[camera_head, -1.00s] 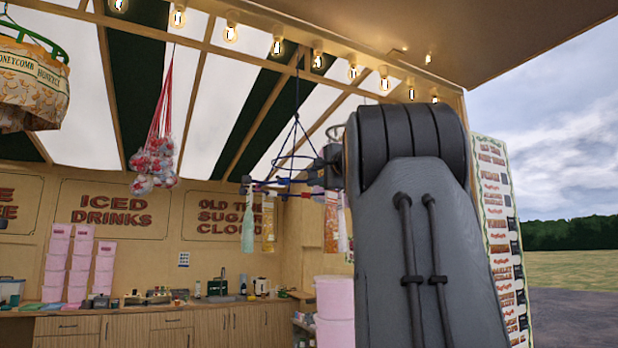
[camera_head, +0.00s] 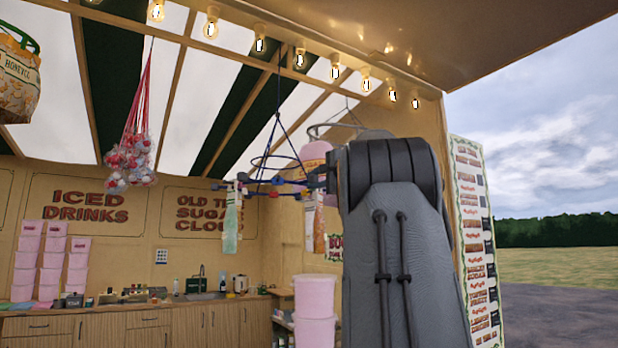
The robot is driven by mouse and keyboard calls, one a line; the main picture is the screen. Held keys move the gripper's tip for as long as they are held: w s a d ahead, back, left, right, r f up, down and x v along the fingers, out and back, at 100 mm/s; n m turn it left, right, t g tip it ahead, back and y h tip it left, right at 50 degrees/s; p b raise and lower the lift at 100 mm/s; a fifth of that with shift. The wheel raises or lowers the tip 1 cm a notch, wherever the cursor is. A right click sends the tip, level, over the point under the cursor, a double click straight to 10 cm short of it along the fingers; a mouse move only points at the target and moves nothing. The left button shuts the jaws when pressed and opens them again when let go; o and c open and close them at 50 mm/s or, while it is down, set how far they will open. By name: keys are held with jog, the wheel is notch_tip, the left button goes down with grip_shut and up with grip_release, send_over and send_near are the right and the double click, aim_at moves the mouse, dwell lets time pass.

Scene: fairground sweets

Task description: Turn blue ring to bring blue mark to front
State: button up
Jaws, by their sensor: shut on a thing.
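The blue ring (camera_head: 262,181) hangs on dark cords from the stall roof, in the middle of the view. It carries small blue and red parts and pale hanging bags, one with a green lower half (camera_head: 232,220) and others at its right (camera_head: 315,225). A thinner dark hoop (camera_head: 278,158) sits just above it. My gripper (camera_head: 317,180) is at the ring's right side, shut on it. My arm hides what lies to the right of the gripper. I cannot make out the blue mark at this size.
A red net of balls (camera_head: 130,160) and a honeycomb bag (camera_head: 18,80) hang at the left. Another hanging pink item (camera_head: 318,150) is behind the ring. Bulbs (camera_head: 300,58) line the roof beam. Pink tubs (camera_head: 315,300) stand below, with a counter (camera_head: 150,325) behind.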

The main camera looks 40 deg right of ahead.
jog(key=d+p, duration=0.5)
jog(key=d, duration=0.3)
jog(key=shift+w+d, duration=0.35)
jog(key=o, duration=0.8)
jog(key=shift+c, duration=0.2)
jog(key=b+v, duration=0.6)
jog(key=v, duration=0.4)
jog(key=shift+b, duration=0.4)
